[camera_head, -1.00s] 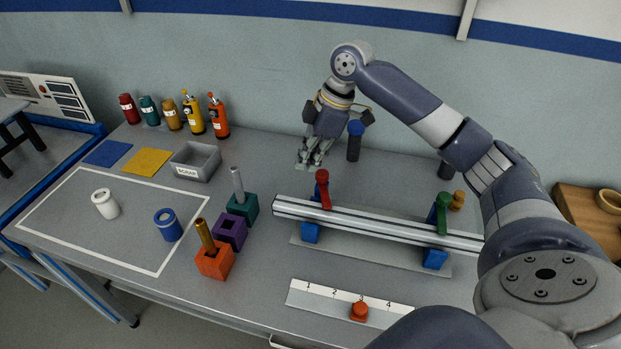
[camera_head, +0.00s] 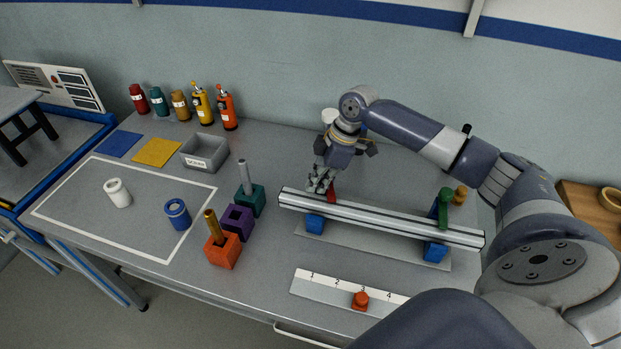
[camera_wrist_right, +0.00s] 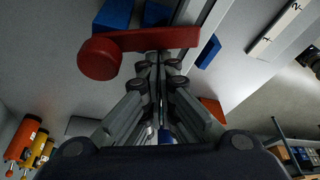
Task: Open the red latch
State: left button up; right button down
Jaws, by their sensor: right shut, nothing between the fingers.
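The red latch (camera_head: 332,192) is at the left part of the silver rail (camera_head: 390,218), partly hidden behind my right gripper. In the right wrist view, the red latch (camera_wrist_right: 150,40) is a bar with a round knob, lying across the picture just beyond the fingertips. My right gripper (camera_head: 320,185) is shut and empty, close beside the latch at the rail's back side. Its fingers also show in the right wrist view (camera_wrist_right: 160,65), tips together near the bar. I cannot tell whether they touch it. My left gripper is not in view.
A green latch (camera_head: 444,207) stands at the rail's right part. Blue blocks (camera_head: 315,223) support the rail. Orange (camera_head: 223,251), purple (camera_head: 237,222) and teal (camera_head: 252,201) blocks stand left of it. A numbered strip (camera_head: 330,287) lies in front. The bench behind the rail has free room.

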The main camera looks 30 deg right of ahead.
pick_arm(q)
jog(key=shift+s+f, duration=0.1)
pick_arm(e)
jog(key=shift+w+a, duration=0.1)
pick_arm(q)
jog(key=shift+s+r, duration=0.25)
pick_arm(e)
jog(key=shift+n, duration=0.3)
